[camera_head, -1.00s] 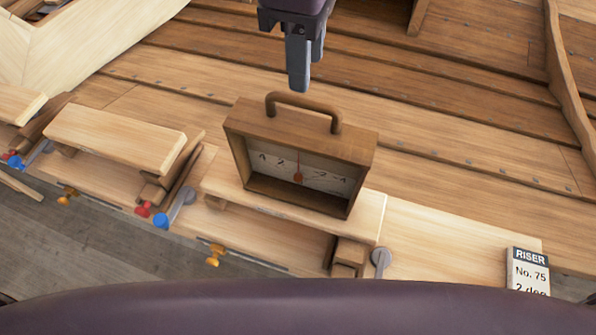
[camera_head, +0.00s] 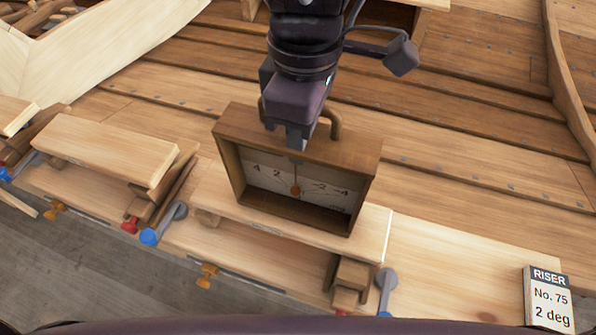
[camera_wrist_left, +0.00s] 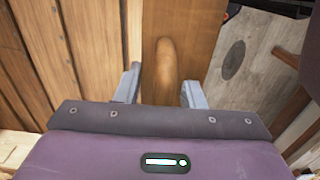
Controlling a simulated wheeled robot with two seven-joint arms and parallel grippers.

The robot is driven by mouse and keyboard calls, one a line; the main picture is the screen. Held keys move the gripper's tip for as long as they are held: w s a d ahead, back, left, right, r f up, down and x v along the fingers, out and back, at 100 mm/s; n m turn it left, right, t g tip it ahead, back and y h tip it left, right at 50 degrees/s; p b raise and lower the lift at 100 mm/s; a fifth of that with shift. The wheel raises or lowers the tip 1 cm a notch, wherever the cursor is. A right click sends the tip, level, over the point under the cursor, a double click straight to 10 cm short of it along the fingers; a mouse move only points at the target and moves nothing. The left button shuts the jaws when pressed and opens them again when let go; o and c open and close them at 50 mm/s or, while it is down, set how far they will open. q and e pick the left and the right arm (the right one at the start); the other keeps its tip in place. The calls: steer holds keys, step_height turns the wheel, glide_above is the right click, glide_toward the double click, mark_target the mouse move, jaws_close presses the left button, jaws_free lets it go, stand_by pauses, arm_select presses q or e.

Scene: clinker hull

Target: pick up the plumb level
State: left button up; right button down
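The plumb level (camera_head: 232,160) is a wooden box with an open front, a pale scale, a red-tipped pointer and a curved wooden handle (camera_head: 335,126) on top. It stands upright on a pale plank (camera_head: 376,232). My left gripper (camera_head: 289,138) is over the middle of the handle and hides much of it. In the left wrist view the handle (camera_wrist_left: 168,72) lies between the two fingers of the open gripper (camera_wrist_left: 162,90), with gaps on both sides. My right gripper is not in view.
A white sign (camera_head: 550,300) reading "RISER No. 75 2 deg" stands at the lower right. Clamps with blue (camera_head: 149,237), red and orange knobs line the front edge. Another plank block (camera_head: 105,150) is at the left. Hull planking (camera_head: 450,140) lies behind.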

arm_select(q)
steer(key=shift+f, duration=0.1)
jaws_close()
stand_by(1.3)
